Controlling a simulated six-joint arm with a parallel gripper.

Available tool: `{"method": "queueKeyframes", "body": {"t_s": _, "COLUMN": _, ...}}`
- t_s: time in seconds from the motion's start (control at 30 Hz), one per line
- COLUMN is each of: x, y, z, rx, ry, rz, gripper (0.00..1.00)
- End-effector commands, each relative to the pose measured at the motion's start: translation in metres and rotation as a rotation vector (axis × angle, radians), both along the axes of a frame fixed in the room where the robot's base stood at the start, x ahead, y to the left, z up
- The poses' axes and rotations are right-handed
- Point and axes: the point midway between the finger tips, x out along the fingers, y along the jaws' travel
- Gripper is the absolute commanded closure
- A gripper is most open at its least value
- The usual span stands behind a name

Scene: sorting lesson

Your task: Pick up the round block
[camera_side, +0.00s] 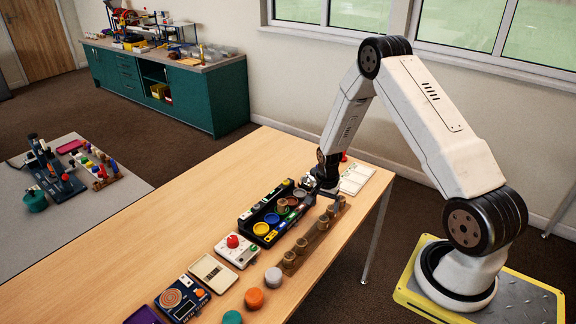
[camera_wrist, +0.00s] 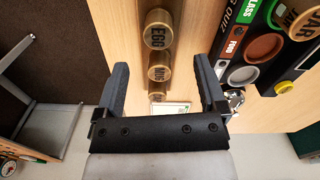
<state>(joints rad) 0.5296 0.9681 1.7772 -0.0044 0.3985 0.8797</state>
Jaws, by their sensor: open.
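Several round wooden-topped blocks stand in a row on a long wooden strip (camera_side: 313,241); which one is the round block I cannot tell. In the wrist view one reads EGG (camera_wrist: 158,30), a closer one (camera_wrist: 160,73) has a partly readable label, and a third (camera_wrist: 157,97) shows only partly. My gripper (camera_side: 325,192) is at the far end of the strip, above the table. In the wrist view my gripper (camera_wrist: 160,72) is open, its fingers either side of the row, with nothing held. Contact with any block does not show.
A black sorting tray (camera_side: 247,219) with coloured round wells stands beside the strip; a wooden JAR block (camera_wrist: 302,20) shows over it. An orange block (camera_side: 254,298), a grey block (camera_side: 273,277) and a device with a red button (camera_side: 233,241) stand nearer. The table's left part is clear.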

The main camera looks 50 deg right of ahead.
Motion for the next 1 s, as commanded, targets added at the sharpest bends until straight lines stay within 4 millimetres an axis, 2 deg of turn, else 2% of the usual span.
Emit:
{"method": "queueKeyframes", "body": {"t_s": 0.1, "x": 0.0, "y": 0.0, "z": -0.007, "rx": 0.0, "ry": 0.001, "rz": 0.001, "gripper": 0.09}}
{"method": "queueKeyframes", "body": {"t_s": 0.47, "x": 0.0, "y": 0.001, "z": -0.013, "rx": 0.0, "ry": 0.001, "rz": 0.001, "gripper": 0.09}}
{"method": "queueKeyframes", "body": {"t_s": 1.0, "x": -0.002, "y": 0.002, "z": -0.058, "rx": 0.001, "ry": 0.001, "rz": 0.001, "gripper": 0.09}}
